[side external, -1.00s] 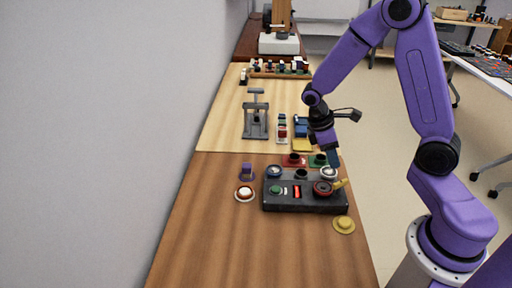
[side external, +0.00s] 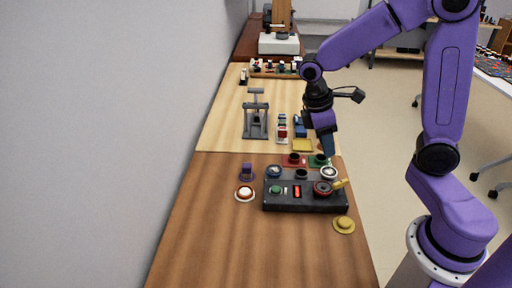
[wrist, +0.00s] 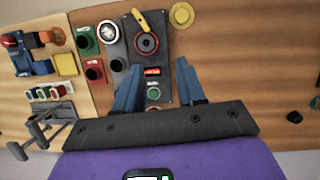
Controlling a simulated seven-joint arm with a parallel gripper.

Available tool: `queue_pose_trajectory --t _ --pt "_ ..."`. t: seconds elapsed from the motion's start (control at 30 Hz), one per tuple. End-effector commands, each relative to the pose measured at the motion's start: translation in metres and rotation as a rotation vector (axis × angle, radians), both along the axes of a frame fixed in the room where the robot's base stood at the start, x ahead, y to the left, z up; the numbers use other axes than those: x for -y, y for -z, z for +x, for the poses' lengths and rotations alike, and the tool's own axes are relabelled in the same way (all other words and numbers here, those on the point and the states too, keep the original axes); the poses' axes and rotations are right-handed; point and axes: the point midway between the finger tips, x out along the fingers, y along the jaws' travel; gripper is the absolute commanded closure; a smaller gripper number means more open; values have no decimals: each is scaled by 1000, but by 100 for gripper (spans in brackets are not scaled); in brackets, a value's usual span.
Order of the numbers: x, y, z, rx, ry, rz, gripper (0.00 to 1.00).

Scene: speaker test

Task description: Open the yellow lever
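In the wrist view the yellow lever (wrist: 139,19) lies above the red knob (wrist: 146,43), at the top of the picture. My gripper (side external: 329,151) hangs above the table beyond the box, apart from the lever. In the wrist view its blue fingers (wrist: 158,66) are spread with nothing held between them, and the red knob shows beyond the gap.
A grey stand (side external: 256,120) is farther back.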

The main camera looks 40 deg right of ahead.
Motion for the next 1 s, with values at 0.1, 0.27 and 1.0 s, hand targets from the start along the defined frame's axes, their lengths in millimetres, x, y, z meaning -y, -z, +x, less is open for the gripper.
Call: queue_pose_trajectory --t 0.1,0.27,1.0 --pt "-10 -3 -11 24 -23 17 61" --pt "-22 -6 -27 50 -50 41 61" --pt "-59 -15 -109 137 -165 177 61"
